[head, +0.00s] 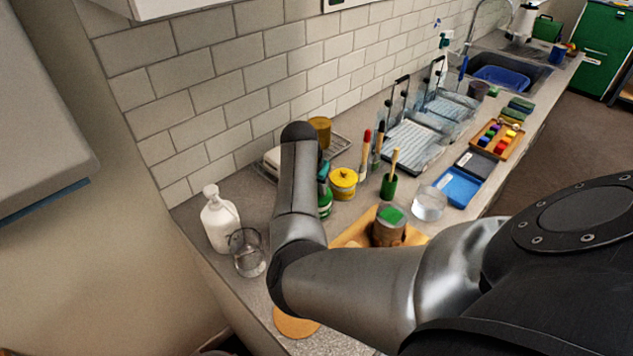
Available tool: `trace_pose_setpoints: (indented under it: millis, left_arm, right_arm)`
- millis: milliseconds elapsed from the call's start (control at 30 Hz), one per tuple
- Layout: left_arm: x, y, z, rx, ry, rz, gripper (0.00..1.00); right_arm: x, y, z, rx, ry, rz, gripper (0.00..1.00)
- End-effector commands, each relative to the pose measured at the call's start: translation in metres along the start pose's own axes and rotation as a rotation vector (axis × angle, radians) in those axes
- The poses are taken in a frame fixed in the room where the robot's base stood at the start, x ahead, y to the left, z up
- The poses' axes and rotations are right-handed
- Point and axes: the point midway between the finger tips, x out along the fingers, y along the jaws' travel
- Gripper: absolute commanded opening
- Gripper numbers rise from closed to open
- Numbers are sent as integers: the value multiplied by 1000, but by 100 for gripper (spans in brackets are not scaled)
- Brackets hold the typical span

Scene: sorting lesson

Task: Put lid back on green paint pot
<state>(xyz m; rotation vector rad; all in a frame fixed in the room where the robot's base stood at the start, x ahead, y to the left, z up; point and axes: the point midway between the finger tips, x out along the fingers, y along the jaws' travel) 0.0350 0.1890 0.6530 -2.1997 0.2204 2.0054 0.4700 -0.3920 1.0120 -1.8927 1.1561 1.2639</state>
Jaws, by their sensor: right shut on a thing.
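The green paint pot (325,205) stands on the counter just right of my forearm, which covers its left side. My right arm comes in from the right, bends at the elbow and reaches toward the wall. Its gripper (322,174) shows only in part beside the forearm, right over the green pot. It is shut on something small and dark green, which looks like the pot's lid. The forearm hides much of it, and I cannot tell whether the lid touches the rim. My left gripper is not in view.
A yellow pot (343,184) stands close to the right. A tin with a green top (390,226) is on a wooden tray (353,233). A glass (247,253) and a white bottle (219,222) stand at left, a clear bowl (429,204) at right.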

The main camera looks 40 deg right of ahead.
Motion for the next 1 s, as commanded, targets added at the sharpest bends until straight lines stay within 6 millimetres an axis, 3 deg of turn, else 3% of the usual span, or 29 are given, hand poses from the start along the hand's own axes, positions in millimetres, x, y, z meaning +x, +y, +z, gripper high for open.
trace_pose_setpoints:
  millis: [967, 1000]
  left_arm:
    - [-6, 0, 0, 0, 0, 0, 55]
    - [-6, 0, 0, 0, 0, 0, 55]
  right_arm:
    - [1, 0, 0, -1, 0, 0, 0]
    - [1, 0, 0, 0, 0, 0, 25]
